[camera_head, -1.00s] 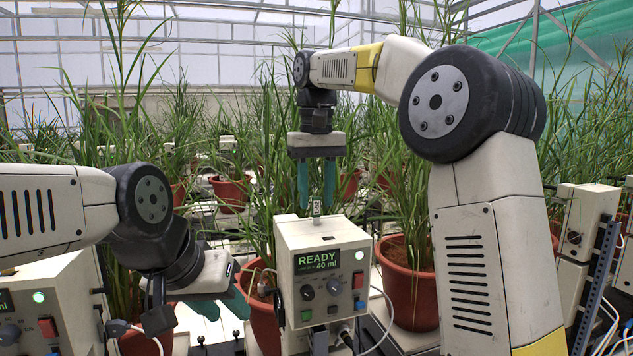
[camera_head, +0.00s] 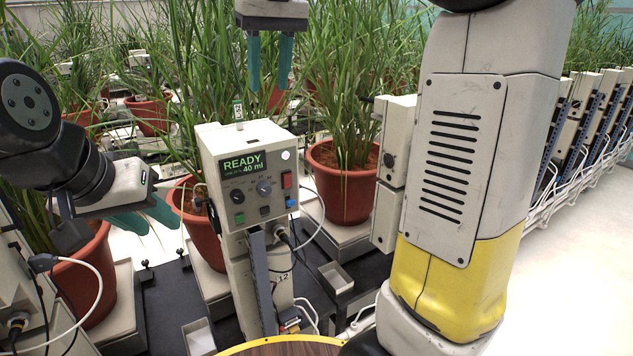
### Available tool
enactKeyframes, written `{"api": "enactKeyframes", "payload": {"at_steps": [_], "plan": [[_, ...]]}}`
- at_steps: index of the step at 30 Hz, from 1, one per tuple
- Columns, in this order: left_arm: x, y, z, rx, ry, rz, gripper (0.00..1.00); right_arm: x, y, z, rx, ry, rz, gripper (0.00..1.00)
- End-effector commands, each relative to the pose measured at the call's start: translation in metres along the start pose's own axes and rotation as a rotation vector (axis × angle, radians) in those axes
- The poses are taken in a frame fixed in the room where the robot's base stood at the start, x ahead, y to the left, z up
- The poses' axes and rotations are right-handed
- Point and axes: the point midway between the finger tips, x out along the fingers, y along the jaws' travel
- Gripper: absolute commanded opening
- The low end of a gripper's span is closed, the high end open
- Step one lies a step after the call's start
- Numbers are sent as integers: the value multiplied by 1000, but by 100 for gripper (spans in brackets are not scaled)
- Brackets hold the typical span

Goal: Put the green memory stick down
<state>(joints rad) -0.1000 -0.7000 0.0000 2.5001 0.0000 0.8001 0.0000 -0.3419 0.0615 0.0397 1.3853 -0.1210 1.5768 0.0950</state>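A small upright stick with green and white markings (camera_head: 239,109) stands at the back of the top of the control box (camera_head: 222,147); it looks like the green memory stick. The box's screen reads READY 40 ml. My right gripper (camera_head: 270,88) points down, above and to the right of the stick in the picture. Its two teal fingers are apart with nothing between them. My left gripper (camera_head: 146,219) is at the left, lower than the box top and in front of a red pot. Its teal fingers look spread, and I see nothing held.
Red pots with tall grassy plants stand behind the box (camera_head: 344,186) and at the left (camera_head: 88,279). A round wooden surface with a yellow rim (camera_head: 285,347) is at the bottom edge. Cables hang beside the box. Pale floor (camera_head: 575,270) is clear at the right.

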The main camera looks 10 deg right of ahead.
Motion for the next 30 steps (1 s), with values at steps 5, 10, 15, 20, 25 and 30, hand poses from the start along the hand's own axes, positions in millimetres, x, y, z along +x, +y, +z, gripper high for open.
{"api": "enactKeyframes", "payload": {"at_steps": [5, 10, 15, 20, 25, 30], "plan": [[0, 0, 0, 0, 0, 0, 36, 27, 28, 71, 59, 135, -27, 38], [0, 0, 0, 0, 0, 0, 36, 71, 42, 137, 124, 263, -42, 38], [0, 0, 0, 0, 0, 0, 36, 113, 44, 184, 175, 358, -45, 38], [0, 0, 0, 0, 0, 0, 36, 133, 44, 203, 196, 399, -43, 38], [0, 0, 0, 0, 0, 0, 36, 136, 44, 206, 199, 404, -43, 38], [0, 0, 0, 0, 0, 0, 36, 136, 44, 206, 198, 402, -43, 38]]}}
